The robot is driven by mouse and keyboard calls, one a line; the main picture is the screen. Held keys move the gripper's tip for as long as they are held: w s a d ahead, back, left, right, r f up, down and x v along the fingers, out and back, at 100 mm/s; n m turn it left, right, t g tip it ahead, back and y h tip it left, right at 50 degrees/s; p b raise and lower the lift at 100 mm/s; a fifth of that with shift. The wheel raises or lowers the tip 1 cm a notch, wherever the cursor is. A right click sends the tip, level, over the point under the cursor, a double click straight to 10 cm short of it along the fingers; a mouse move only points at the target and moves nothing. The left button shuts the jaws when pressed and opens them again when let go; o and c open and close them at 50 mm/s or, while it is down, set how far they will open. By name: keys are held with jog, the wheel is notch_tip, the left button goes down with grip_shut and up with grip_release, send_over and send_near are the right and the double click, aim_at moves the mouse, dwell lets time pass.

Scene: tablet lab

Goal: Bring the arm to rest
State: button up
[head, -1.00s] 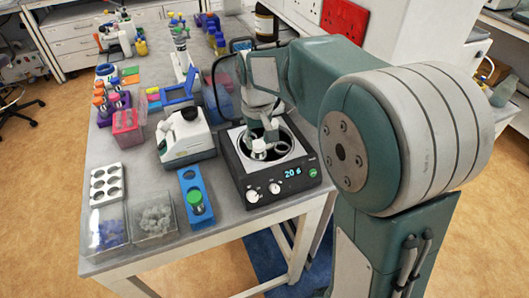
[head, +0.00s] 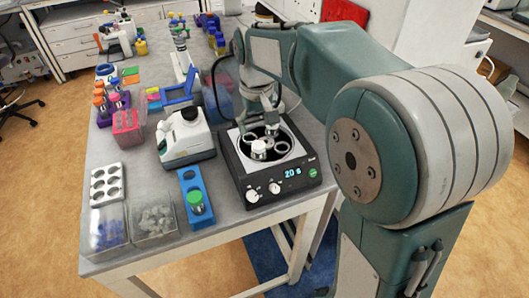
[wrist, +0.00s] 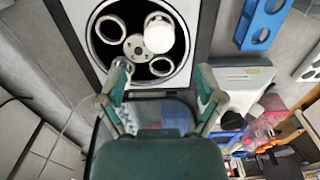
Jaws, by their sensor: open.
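My gripper (head: 268,108) is open and empty, above the back part of the dark machine (head: 232,172) on the bench. In the wrist view my gripper (wrist: 162,82) shows two green fingers spread apart. The left fingertip overlaps the edge of the machine's round well. A white-capped piece (head: 259,149) sits in one hole of the machine's rotor and also shows in the wrist view (wrist: 159,36). It is apart from the fingers. My arm is bent, reaching from the right side over the bench.
A blue rack (head: 187,178) with a green-capped vial (head: 195,199) stands left of the machine. Racks and bottles fill the back.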

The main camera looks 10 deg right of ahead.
notch_tip(320, 180, up, 7)
jog(key=s+d+f+m+t, duration=0.1)
jog(key=s+d+f+t, duration=0.1)
jog(key=s, duration=0.9)
jog(key=s+d+f+m+t, duration=0.1)
jog(key=s+d+f+t, duration=0.2)
jog(key=s, duration=0.8)
jog(key=shift+d+t, duration=0.3)
jog(key=shift+d, duration=0.45)
